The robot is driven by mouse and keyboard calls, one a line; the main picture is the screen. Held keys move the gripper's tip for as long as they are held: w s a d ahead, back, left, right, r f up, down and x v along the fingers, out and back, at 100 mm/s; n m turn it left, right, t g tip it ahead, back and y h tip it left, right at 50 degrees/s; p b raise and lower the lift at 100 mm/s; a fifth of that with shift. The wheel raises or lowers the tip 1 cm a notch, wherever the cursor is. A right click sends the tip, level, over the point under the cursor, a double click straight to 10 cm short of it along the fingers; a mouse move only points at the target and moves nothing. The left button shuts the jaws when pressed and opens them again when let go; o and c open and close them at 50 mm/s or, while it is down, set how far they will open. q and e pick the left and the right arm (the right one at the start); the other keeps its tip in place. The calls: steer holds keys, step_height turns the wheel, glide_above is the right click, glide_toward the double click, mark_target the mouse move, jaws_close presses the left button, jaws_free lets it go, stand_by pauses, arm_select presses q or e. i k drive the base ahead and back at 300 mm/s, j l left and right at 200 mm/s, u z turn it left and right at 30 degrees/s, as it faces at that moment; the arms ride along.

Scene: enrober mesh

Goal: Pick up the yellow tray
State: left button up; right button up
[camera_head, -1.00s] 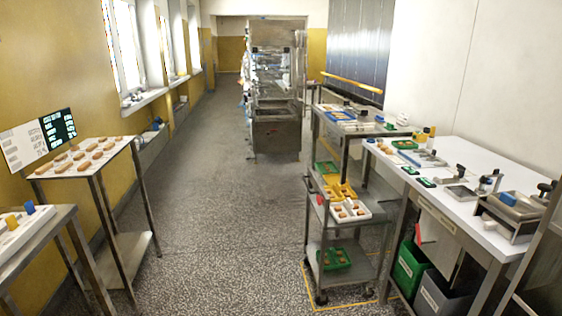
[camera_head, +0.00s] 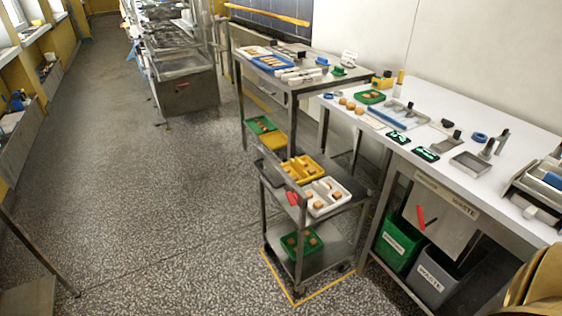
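A yellow tray (camera_head: 294,163) with several small brown pieces in it sits on the upper shelf of a steel trolley (camera_head: 276,185), beside a white tray (camera_head: 343,203) that also holds brown pieces. A second yellow tray (camera_head: 273,141) shows low on the lower shelf of the steel table behind, next to a green tray (camera_head: 260,125).
A green tray (camera_head: 302,241) lies on the trolley's lower shelf. A long white worktable (camera_head: 440,150) with tools stands at the right, with a green bin (camera_head: 397,245) and a grey bin (camera_head: 436,279) under it. The speckled floor (camera_head: 165,210) left of the trolley is clear.

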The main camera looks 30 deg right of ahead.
mark_target(303, 170)
steer(key=i+j+z, duration=0.15)
steer(key=i, duration=0.35)
steer(key=i+z, duration=0.2)
steer(key=i, duration=0.25)
steer(key=i+z, duration=0.2)
steer(key=z, duration=0.25)
steer(key=i+j+z, duration=0.2)
steer(key=z, duration=0.25)
steer(key=i+j+z, duration=0.15)
steer(key=z, duration=0.3)
